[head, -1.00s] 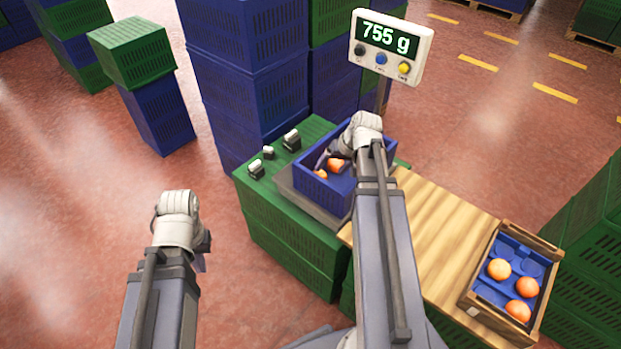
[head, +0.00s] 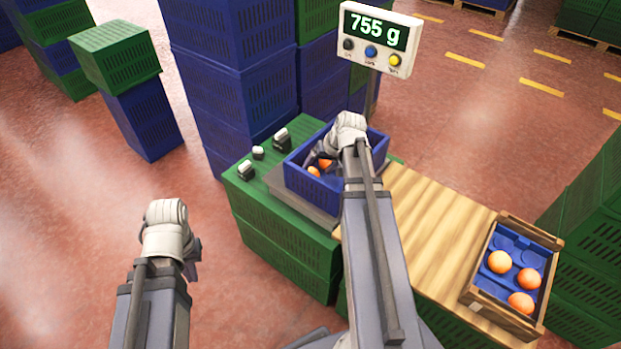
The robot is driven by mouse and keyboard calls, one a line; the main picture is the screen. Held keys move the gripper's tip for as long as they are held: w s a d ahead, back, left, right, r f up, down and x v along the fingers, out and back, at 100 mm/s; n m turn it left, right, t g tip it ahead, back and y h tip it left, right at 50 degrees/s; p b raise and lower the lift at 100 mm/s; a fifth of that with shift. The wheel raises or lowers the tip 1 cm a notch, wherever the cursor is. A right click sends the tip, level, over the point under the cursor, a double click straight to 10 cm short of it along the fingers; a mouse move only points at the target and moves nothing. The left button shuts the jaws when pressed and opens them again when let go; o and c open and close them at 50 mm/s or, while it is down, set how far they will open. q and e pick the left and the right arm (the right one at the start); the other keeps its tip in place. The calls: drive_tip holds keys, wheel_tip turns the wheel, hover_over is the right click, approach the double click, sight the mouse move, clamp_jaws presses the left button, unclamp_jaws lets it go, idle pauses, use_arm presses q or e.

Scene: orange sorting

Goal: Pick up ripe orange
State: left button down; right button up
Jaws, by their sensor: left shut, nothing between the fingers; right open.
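Two oranges show in the blue crate (head: 304,182) on the scale: one (head: 314,171) nearer the front, one (head: 325,163) partly hidden by my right gripper. My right gripper (head: 318,158) is open and reaches down into this crate; its wrist covers much of the crate's right side, and its fingertips are hard to make out. The scale display (head: 378,38) reads 755 g. Three more oranges (head: 499,262) (head: 529,279) (head: 521,303) sit in a blue tray inside the wooden crate (head: 489,310). My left gripper (head: 193,264) is shut and empty, left of the green crates, away from any orange.
The wooden board (head: 425,225) between the blue crate and the wooden crate is clear. Small dark devices (head: 282,138) stand on the green crates (head: 265,228) left of the scale. Tall blue crate stacks (head: 235,80) rise behind.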

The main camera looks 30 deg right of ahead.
sight(313, 171)
drive_tip(key=b+x, duration=0.3)
drive_tip(key=x, duration=0.2)
drive_tip(key=shift+w+d+r+b, duration=0.1)
drive_tip(key=shift+w+r+b, duration=0.1)
drive_tip(key=shift+b, duration=0.2)
drive_tip(key=shift+r, duration=0.1)
drive_tip(key=shift+c, duration=0.3)
drive_tip(key=c, duration=1)
drive_tip(key=shift+r+p, duration=0.15)
drive_tip(key=shift+p, duration=0.15)
wheel_tip(313, 171, up, 18)
drive_tip(key=p, duration=1.7)
drive_tip(key=shift+p, duration=0.4)
